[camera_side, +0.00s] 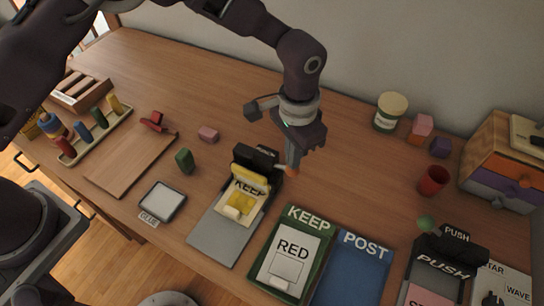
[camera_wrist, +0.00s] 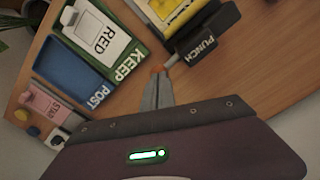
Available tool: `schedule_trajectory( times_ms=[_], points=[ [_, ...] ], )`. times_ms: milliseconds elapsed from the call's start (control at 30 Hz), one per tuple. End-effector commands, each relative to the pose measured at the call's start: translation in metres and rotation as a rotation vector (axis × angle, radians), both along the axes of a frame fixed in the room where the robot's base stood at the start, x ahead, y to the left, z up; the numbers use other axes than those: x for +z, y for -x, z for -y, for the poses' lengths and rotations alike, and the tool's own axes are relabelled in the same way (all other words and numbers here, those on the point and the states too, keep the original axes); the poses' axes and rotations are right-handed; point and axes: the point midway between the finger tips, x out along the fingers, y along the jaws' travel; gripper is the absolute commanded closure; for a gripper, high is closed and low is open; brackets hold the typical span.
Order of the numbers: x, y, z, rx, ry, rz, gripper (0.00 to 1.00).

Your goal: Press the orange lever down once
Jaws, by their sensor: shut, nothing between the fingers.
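The black punch with a grey base (camera_side: 222,232) stands at the middle front, with a yellow KEEP card (camera_side: 240,203) on it. It also shows at the top of the wrist view (camera_wrist: 205,38), marked PUNCH. A short lever with an orange tip (camera_side: 292,173) sticks out from its right side; the orange tip also shows in the wrist view (camera_wrist: 157,69). My gripper (camera_side: 291,165) points down with its fingers together and empty. Its fingertips (camera_wrist: 158,77) are right at the orange tip and partly cover it. I cannot tell whether they touch it.
A green KEEP tray (camera_side: 262,275) with a RED card and a blue POST tray (camera_side: 350,270) lie right of the punch. A second black device marked PUSH (camera_side: 445,262) has a green knob. A pink block (camera_side: 208,134) and a green block (camera_side: 185,160) lie to the left.

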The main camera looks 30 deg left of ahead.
Motion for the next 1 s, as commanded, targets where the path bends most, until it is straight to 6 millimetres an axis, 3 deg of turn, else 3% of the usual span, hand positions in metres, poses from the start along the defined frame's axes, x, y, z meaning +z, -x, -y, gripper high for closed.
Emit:
schedule_trajectory(
  times_ms=[1000],
  points=[
    [-0.033,0.000,0.001,0.000,-0.003,-0.002,1.00]
  ],
)
